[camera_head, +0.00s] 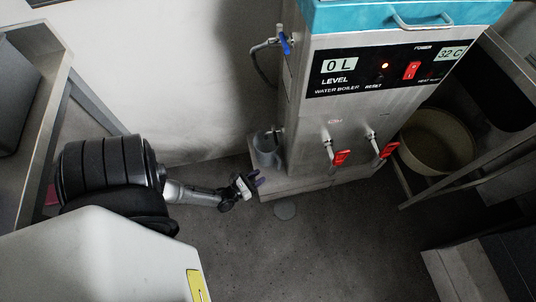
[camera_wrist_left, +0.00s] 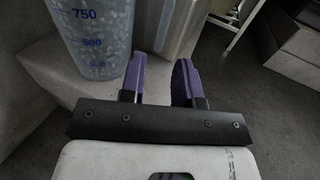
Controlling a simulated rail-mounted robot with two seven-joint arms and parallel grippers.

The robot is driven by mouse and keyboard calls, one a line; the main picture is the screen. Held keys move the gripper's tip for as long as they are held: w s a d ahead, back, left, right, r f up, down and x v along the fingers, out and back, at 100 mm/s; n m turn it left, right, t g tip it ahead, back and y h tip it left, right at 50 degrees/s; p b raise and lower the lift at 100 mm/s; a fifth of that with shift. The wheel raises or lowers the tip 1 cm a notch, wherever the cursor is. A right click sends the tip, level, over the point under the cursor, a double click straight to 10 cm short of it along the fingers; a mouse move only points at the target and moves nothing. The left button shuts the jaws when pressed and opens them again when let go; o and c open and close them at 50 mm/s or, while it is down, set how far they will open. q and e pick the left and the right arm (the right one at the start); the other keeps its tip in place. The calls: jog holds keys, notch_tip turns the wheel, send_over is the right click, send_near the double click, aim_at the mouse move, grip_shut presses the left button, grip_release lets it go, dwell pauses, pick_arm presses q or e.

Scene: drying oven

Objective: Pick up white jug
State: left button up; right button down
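The jug (camera_head: 265,152) is whitish and translucent and stands upright at the left foot of the water boiler in the head view. In the left wrist view the jug (camera_wrist_left: 97,38) fills the upper left, with blue scale marks such as 750 and 500; its top is cut off. My left gripper (camera_head: 258,182) is in front of the jug and a little below it in the head view. Its purple fingers (camera_wrist_left: 160,75) are spread with nothing between them. The left finger lies close to the jug's right edge in the picture; contact cannot be told. My right gripper is not in view.
The water boiler (camera_head: 365,110), with red taps (camera_head: 341,157) and a teal top, stands on a low plinth (camera_head: 318,181) behind the jug. A large round pot (camera_head: 437,142) sits at right. A shelf frame (camera_head: 40,120) is at left. The grey floor (camera_head: 320,250) in front is mostly clear.

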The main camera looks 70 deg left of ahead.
aim_at(278, 165)
pick_arm(q)
jog(key=b+x, duration=0.1)
jog(key=x, duration=0.4)
jog(key=shift+w+b, duration=0.3)
jog(key=shift+w, duration=0.2)
jog(key=b+x, duration=0.1)
jog(key=x, duration=0.2)
jog(key=shift+w, duration=0.15)
jog(key=shift+w+r+b, duration=0.1)
jog(key=shift+w+b, duration=0.2)
jog(key=shift+w, duration=0.3)
jog(key=shift+s, duration=0.1)
jog(key=shift+c, duration=0.7)
grip_shut()
